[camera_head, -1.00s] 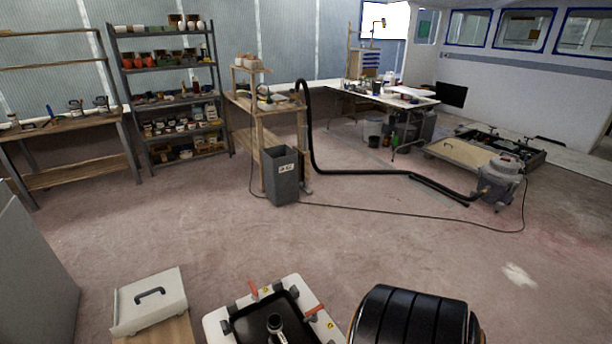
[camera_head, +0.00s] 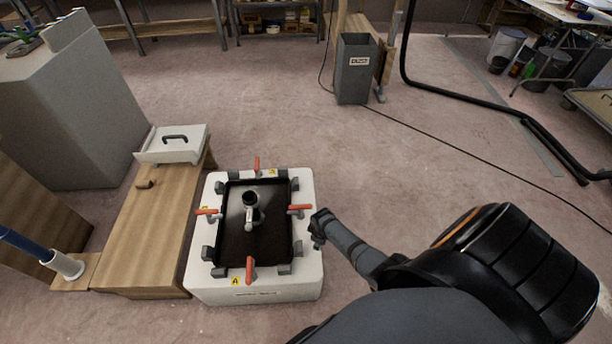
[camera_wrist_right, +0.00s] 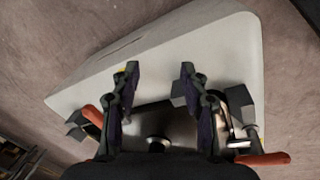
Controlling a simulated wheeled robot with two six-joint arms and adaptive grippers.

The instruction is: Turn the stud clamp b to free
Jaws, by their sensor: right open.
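A white block (camera_head: 307,270) holds a dark recessed panel (camera_head: 232,240) with a round metal fitting standing in it. Orange-handled clamps sit around its rim: far (camera_head: 257,164), left (camera_head: 207,212), right (camera_head: 299,209) and near (camera_head: 250,269). The near one has a yellow tag reading A; other tags are too small to read, so I cannot tell which is stud clamp b. My right gripper (camera_head: 318,227) is just right of the block, close to the right clamp. In the right wrist view it (camera_wrist_right: 160,75) is open and empty above the block, with orange handles (camera_wrist_right: 92,115) (camera_wrist_right: 264,159) at either side.
A wooden bench (camera_head: 155,235) stands left of the block, with a white lidded box (camera_head: 173,147) at its far end. A grey cabinet (camera_head: 75,115) is at the left.

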